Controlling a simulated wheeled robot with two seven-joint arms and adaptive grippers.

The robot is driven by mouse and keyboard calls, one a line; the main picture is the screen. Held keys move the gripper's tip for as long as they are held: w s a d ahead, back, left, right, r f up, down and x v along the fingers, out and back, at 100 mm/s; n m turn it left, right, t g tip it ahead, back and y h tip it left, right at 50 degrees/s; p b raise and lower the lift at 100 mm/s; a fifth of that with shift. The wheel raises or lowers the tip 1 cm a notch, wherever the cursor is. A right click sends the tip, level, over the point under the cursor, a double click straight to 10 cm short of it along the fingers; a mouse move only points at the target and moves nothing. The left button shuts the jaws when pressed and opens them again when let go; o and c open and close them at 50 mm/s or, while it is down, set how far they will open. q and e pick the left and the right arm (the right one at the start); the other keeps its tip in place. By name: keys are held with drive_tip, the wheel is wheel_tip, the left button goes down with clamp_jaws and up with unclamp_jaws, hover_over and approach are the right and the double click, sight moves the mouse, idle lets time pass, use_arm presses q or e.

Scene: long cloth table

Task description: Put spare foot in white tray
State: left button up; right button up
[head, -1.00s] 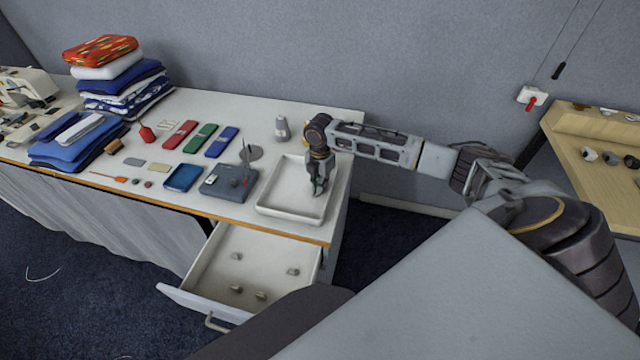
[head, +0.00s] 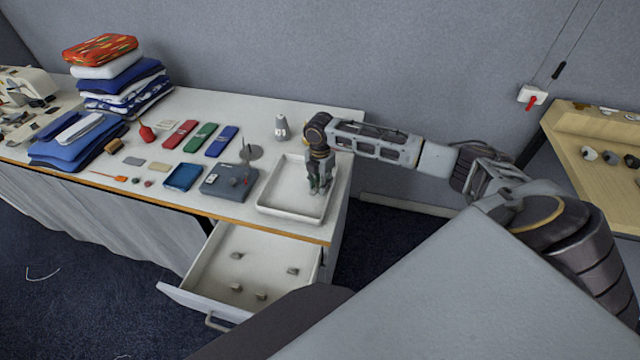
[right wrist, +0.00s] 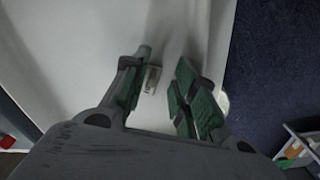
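The white tray (head: 262,208) sits at the right end of the table. My right gripper (head: 319,190) is low inside its right part, pointing down. In the right wrist view the gripper (right wrist: 158,92) has its green-padded fingers apart. A small pale metallic piece (right wrist: 151,80), which looks like the spare foot, is between them, close to the left finger. It seems to be on the tray floor, though exact contact with the finger is hard to tell. In the head view the gripper hides this piece. My left gripper is not in view.
An open drawer (head: 205,270) below the tray holds several small grey pieces (head: 293,271). Folded cloth (head: 75,142) is stacked at left.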

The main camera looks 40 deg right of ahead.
wheel_tip(320, 180, up, 12)
idle(0.6)
drive_tip(key=shift+f, duration=0.1)
idle(0.6)
